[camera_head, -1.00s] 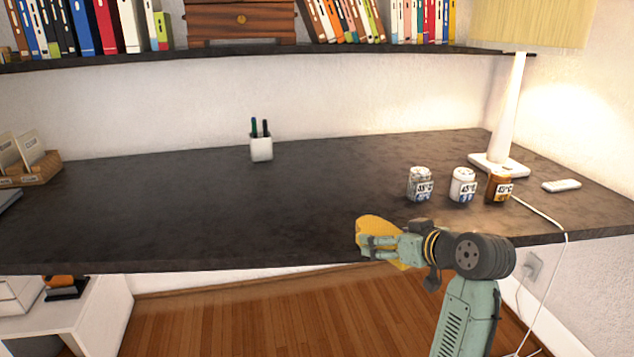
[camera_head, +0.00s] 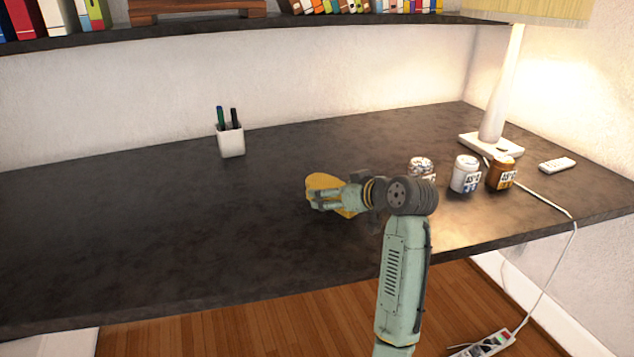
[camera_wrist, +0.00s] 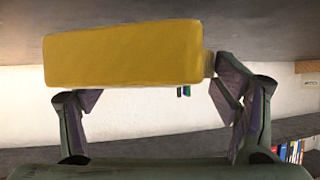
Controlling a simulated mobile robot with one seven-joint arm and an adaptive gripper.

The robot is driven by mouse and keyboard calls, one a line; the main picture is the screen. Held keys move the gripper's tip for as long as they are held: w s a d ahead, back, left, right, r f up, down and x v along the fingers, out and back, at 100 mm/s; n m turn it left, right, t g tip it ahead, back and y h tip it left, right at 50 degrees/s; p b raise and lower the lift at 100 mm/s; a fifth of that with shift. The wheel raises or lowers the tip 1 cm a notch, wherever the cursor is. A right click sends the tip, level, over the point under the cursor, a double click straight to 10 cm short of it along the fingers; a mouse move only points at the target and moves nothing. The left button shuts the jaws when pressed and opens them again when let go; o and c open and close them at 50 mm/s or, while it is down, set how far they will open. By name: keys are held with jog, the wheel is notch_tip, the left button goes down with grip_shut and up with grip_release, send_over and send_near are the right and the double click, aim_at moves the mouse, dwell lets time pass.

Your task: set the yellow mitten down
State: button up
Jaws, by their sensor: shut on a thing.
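The yellow mitten (camera_head: 322,183) is in my gripper (camera_head: 328,199), over the dark desk (camera_head: 130,220) in the head view. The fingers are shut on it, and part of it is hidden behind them. I cannot tell whether the mitten touches the desk top. In the wrist view the mitten (camera_wrist: 123,54) is a broad yellow block across the upper middle, between the two fingers (camera_wrist: 155,95).
A white pen cup (camera_head: 231,140) stands behind and left of the mitten. Several jars are to the right: one partly hidden (camera_head: 421,168), a white one (camera_head: 465,174) and an amber one (camera_head: 501,172). The desk's left is clear.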

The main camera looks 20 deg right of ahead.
aim_at(322, 174)
jog(key=w, duration=0.3)
jog(key=w+p, duration=0.1)
jog(key=w, duration=0.2)
jog(key=w+f+p, duration=0.1)
jog(key=w, duration=0.3)
jog(key=shift+a, duration=0.2)
jog(key=shift+f+p, duration=0.9)
jog(key=shift+f, duration=0.8)
jog(key=shift+f, duration=0.2)
jog(key=o, duration=1.1)
jog(key=shift+r, duration=0.1)
